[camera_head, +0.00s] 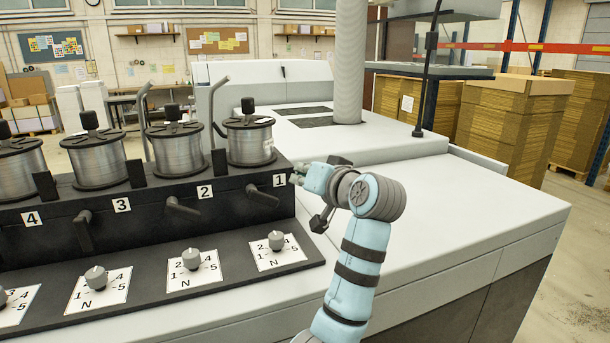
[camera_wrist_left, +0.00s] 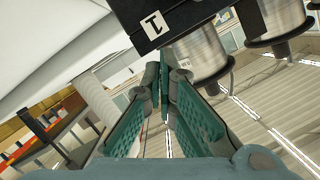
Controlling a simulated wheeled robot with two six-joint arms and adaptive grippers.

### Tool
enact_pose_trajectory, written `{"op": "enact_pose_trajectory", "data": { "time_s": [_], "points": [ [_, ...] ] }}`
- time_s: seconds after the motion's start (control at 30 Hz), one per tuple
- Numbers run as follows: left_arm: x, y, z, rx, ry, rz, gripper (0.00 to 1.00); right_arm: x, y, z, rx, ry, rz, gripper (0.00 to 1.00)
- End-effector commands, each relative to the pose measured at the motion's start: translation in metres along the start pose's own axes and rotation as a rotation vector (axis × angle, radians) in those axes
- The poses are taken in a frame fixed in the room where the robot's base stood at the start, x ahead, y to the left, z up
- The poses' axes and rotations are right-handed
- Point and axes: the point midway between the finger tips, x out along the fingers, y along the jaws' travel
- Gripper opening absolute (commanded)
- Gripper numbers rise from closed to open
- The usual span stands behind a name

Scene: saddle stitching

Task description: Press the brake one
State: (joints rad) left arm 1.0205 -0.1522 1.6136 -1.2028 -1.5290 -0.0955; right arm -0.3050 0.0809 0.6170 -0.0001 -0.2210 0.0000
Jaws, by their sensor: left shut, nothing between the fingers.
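The number 1 label (camera_head: 280,180) is on the right end of the black unit, and a black lever (camera_head: 262,196) sticks out just below and left of it. I take this lever for brake one. My left gripper (camera_head: 297,178) is beside the label, to the right of the lever and apart from it. In the left wrist view the teal fingers (camera_wrist_left: 165,78) are shut with nothing between them. The label also shows there (camera_wrist_left: 156,23), turned, above the fingers; I cannot make out the lever there. My right gripper is not in view.
Wire spool one (camera_head: 250,140) stands on the black unit (camera_head: 120,215), with more spools to its left. Other levers (camera_head: 181,207) stick out under their labels. A grey knob (camera_head: 276,241) sits on a dial plate below. The white machine top (camera_head: 470,210) is clear at right.

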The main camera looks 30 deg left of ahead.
Motion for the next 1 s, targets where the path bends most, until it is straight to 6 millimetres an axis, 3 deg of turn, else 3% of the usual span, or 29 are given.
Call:
{"op": "enact_pose_trajectory", "data": {
  "time_s": [0.2, 0.33, 0.5, 1.0],
  "points": [
    [0.044, -0.001, 0.002, 0.001, -0.001, -0.001, 0.0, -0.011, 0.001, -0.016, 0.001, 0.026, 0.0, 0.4],
    [0.047, 0.001, 0.024, 0.001, 0.0, 0.003, 0.0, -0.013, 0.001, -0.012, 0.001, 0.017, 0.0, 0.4],
    [0.05, 0.001, 0.037, -0.001, 0.001, 0.003, 0.0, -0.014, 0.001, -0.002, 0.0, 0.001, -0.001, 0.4],
    [0.052, 0.003, 0.037, 0.013, 0.0, -0.003, 0.0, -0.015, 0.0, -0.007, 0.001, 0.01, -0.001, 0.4]
  ]
}}
